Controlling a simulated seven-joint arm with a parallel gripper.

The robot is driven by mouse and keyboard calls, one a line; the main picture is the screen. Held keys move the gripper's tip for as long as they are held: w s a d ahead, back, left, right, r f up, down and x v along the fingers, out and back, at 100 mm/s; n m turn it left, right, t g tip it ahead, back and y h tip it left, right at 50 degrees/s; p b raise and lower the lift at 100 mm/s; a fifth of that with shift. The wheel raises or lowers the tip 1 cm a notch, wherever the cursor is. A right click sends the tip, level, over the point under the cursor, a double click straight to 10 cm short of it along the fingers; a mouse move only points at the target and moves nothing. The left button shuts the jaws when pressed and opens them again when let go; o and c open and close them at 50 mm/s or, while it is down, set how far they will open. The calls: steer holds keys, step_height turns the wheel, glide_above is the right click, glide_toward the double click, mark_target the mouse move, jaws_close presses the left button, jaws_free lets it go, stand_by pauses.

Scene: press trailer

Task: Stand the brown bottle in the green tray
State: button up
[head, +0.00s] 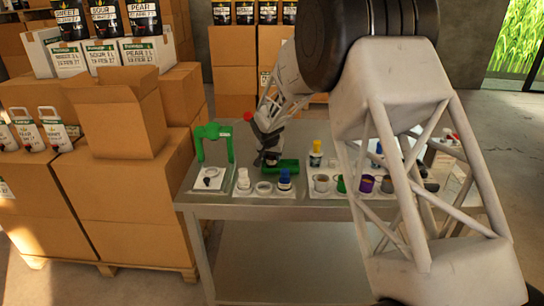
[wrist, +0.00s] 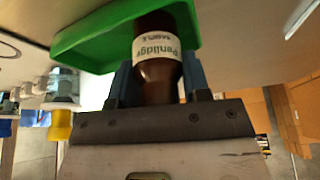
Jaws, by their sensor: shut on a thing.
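The brown bottle (wrist: 158,75) has a pale label with printed text and stands between my gripper's two fingers (wrist: 160,82) in the wrist view. My gripper is shut on it. The green tray (wrist: 85,40) lies right at the bottle's far end, which overlaps the tray in that view. I cannot tell whether the bottle touches the tray floor. In the head view my gripper (head: 268,156) is over the left part of the green tray (head: 289,164) on the metal table. The bottle is mostly hidden by my gripper there.
A bottle with a yellow cap (head: 316,154) stands right of the green tray. In front are a blue-capped bottle (head: 285,181) and a white bottle (head: 243,180). A green stand (head: 213,133) is at left. Several pots sit at right, partly behind my arm. Cardboard boxes (head: 125,185) stand left.

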steer(key=shift+f, duration=0.1)
stand_by(0.3)
steer(key=o, duration=1)
steer(key=v, duration=1.2)
stand_by(0.4)
